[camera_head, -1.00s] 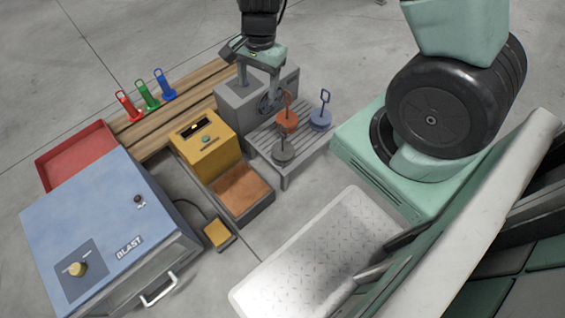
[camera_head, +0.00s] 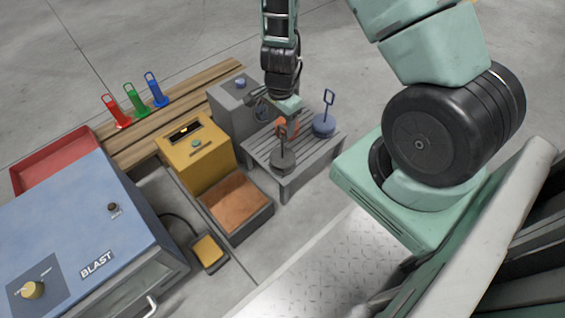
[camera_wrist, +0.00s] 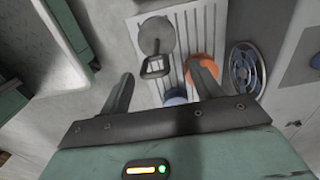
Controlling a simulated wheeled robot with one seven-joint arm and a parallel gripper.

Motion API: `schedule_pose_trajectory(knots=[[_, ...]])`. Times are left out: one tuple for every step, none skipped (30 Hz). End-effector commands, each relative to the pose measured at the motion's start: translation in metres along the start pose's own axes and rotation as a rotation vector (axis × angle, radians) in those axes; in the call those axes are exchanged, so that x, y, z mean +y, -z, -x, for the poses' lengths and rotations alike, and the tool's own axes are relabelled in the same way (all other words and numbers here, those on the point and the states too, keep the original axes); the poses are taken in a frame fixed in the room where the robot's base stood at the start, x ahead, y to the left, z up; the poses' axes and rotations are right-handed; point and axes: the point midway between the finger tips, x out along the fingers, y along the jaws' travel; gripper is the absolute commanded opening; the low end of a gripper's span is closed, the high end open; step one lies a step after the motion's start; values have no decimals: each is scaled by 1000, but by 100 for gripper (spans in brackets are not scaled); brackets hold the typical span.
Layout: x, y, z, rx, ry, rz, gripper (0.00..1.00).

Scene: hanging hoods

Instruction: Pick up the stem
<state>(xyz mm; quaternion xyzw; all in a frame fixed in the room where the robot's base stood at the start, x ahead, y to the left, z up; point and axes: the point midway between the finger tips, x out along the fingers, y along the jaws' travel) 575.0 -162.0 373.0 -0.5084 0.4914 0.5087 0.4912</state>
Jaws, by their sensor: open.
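No single part is clearly marked as the stem; three round pieces with upright looped stems stand on a slatted grey stand (camera_head: 262,153). The grey piece (camera_head: 283,166) is at the front, and its loop (camera_wrist: 155,67) shows between my fingers in the wrist view. The orange piece (camera_head: 291,127) is partly hidden by my gripper (camera_wrist: 161,70). The blue piece (camera_head: 324,126) stands at the right with its loop clear; in the wrist view it is partly hidden by my gripper. My gripper is open and empty above the stand, close to the orange piece.
A grey machine with a fan (camera_wrist: 247,68) stands behind the stand. A yellow box (camera_head: 193,146) with a brown-topped block (camera_head: 236,203) is left of it. Red, green and blue upright pieces (camera_head: 136,100) stand on wooden planks. A blue BLAST cabinet (camera_head: 75,225) is at front left.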

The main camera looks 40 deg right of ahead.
Motion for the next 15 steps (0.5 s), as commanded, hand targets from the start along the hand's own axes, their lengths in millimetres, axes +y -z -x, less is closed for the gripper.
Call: schedule_pose_trajectory(knots=[[0, 0, -6, 0, 0, -1, 64], [0, 1, -8, 0, 1, -1, 64], [0, 0, -8, 0, 1, -1, 64], [0, 0, -9, 0, 1, -1, 64], [0, 0, -10, 0, 1, -1, 64], [0, 0, -11, 0, 1, -1, 64], [1, 0, -13, 0, 0, 0, 64], [1, 0, -15, -1, 0, 0, 64], [2, 0, -19, -1, 0, 0, 64], [3, 0, -23, -1, 0, 0, 64], [4, 0, -27, -1, -1, -1, 64], [5, 0, -32, -1, -1, -1, 64], [6, 1, -36, 0, -1, -2, 64], [7, 1, -40, 0, -1, -2, 64], [8, 1, -45, -1, -1, -2, 64]])
